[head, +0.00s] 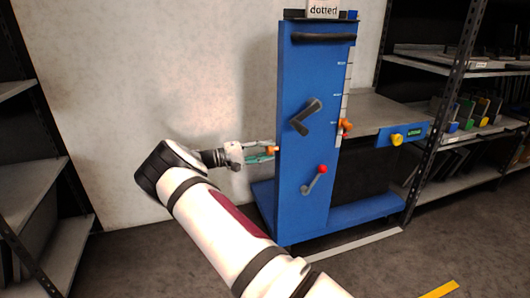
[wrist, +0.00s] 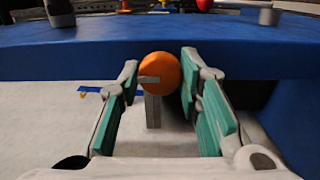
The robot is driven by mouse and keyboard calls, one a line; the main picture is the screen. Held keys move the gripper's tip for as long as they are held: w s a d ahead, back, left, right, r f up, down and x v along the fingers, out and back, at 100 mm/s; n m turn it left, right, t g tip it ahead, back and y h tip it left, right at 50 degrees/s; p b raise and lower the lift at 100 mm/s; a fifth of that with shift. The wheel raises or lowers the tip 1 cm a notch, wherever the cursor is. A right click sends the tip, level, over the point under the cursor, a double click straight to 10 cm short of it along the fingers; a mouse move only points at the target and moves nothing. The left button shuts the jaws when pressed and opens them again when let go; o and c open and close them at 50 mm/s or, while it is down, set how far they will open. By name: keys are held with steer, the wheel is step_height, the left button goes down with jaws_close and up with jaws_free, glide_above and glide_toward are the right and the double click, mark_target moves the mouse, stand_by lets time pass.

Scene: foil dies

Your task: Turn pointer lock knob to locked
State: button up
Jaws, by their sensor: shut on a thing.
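An orange round knob (head: 271,150) sits at the left side of the tall blue upright (head: 297,90). In the wrist view the orange knob (wrist: 163,68) lies between my two fingertips, with a grey bar across and below it. My gripper (head: 266,152) reaches in from the left and is shut on this knob; it also shows in the wrist view (wrist: 160,77). An orange pointer piece (head: 345,126) sits on the scale strip at the upright's right edge. No locked or unlocked mark is readable.
The upright bears a dark crank handle (head: 306,116) and a red-tipped lever (head: 315,180). Metal shelves (head: 30,180) stand left, others right. The floor at front right is mostly clear.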

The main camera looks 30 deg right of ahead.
steer(key=shift+f, duration=0.1)
steer(key=o, duration=1.1)
steer(key=shift+o, duration=0.2)
steer(key=v, duration=1.2)
steer(key=shift+a, duration=0.1)
